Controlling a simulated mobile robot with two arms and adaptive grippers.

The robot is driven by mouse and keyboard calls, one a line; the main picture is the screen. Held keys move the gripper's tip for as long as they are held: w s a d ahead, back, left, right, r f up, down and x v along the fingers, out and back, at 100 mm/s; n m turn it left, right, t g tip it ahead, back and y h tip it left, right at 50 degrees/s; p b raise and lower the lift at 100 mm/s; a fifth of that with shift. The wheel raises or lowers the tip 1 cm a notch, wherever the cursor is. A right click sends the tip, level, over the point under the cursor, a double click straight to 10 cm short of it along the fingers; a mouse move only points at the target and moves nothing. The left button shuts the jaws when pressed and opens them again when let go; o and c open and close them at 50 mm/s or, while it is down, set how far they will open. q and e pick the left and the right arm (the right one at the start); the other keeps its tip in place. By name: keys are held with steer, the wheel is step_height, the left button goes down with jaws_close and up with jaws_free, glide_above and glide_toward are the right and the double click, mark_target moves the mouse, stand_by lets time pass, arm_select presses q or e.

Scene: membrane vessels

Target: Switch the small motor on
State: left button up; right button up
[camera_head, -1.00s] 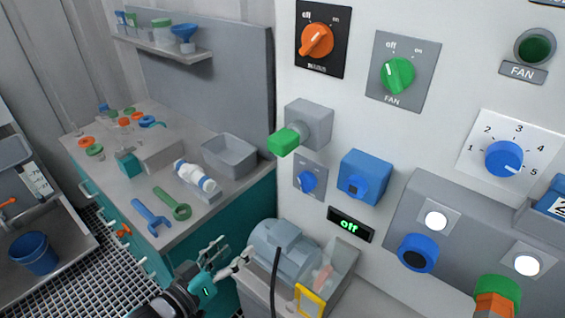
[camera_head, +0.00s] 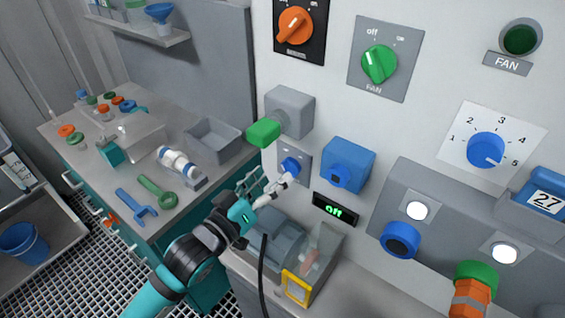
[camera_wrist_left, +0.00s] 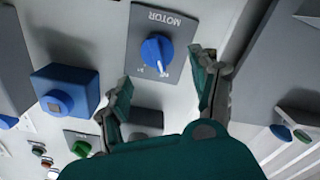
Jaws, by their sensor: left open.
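The motor switch is a blue knob (camera_head: 290,165) on a small grey plate on the white panel. In the left wrist view the knob (camera_wrist_left: 156,52) sits on a plate labelled MOTOR, seen upside down, and its white mark points down and slightly right. The small grey motor (camera_head: 277,240) stands on the bench below, partly behind my arm. The display (camera_head: 335,210) beside it reads "off" in green. My left gripper (camera_head: 281,186) is open and empty, just below and in front of the knob. In the wrist view its fingers (camera_wrist_left: 163,76) are spread apart, with the knob seen between and beyond them.
A green-ended grey box (camera_head: 286,112) juts out above the knob, and a blue box (camera_head: 347,165) is to its right. A yellow-framed part (camera_head: 297,288) and a black cable (camera_head: 263,275) are below. The FAN switch (camera_head: 379,63) is higher up.

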mark_target(283, 168)
arm_select(q)
steer(key=shift+x, duration=2.3)
steer(key=shift+c, duration=0.2)
steer(key=c, duration=1.1)
steer(key=shift+o, duration=0.2)
steer(key=shift+p, duration=0.3)
